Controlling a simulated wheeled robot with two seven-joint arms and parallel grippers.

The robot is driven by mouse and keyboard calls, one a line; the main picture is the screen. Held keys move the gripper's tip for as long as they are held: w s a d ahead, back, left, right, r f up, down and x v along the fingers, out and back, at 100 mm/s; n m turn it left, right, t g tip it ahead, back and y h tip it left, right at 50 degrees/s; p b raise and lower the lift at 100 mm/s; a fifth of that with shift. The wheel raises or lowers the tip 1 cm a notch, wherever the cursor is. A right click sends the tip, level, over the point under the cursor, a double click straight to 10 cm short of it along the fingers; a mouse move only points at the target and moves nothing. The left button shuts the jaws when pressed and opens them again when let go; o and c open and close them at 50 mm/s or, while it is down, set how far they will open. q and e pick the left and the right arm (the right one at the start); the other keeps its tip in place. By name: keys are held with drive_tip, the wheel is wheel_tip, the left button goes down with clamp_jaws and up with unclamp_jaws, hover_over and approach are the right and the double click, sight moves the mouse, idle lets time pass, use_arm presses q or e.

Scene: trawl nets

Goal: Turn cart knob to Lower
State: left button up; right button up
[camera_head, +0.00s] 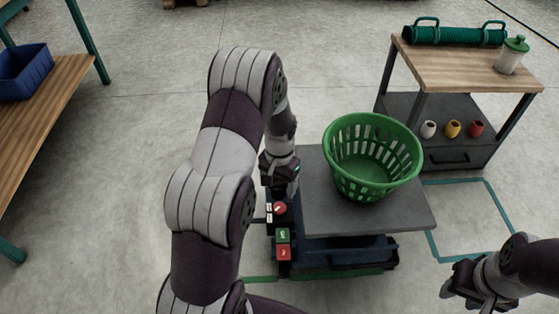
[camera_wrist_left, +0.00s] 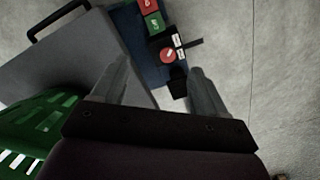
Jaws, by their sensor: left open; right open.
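The cart's red knob (camera_head: 280,208) sits on a dark panel at the cart's left side, next to small white labels. The labels are too small to read. In the left wrist view the knob (camera_wrist_left: 167,55) shows between and beyond my fingers, with a white mark on its face. My left gripper (camera_head: 279,191) is open just above the knob; its fingers (camera_wrist_left: 158,64) appear apart from it. The cart (camera_head: 405,211) has a dark grey top. My right gripper (camera_head: 463,291) is open and empty at the lower right, away from the cart.
A green basket (camera_head: 372,190) stands on the cart. A green button (camera_head: 283,236) and a red button (camera_head: 284,254) are near the knob. A workbench (camera_head: 460,70) stands at the back right, and a table with a blue bin (camera_head: 24,75) at the left. Floor between is clear.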

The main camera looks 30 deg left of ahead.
use_arm(q)
drive_tip(key=s+d+r+p, duration=0.2)
drive_tip(key=r+p, duration=0.3)
drive_tip(key=r, duration=0.4)
drive_tip(key=shift+s+n, duration=0.3)
drive_tip(key=shift+s, duration=0.45)
drive_tip(key=shift+f, duration=0.1)
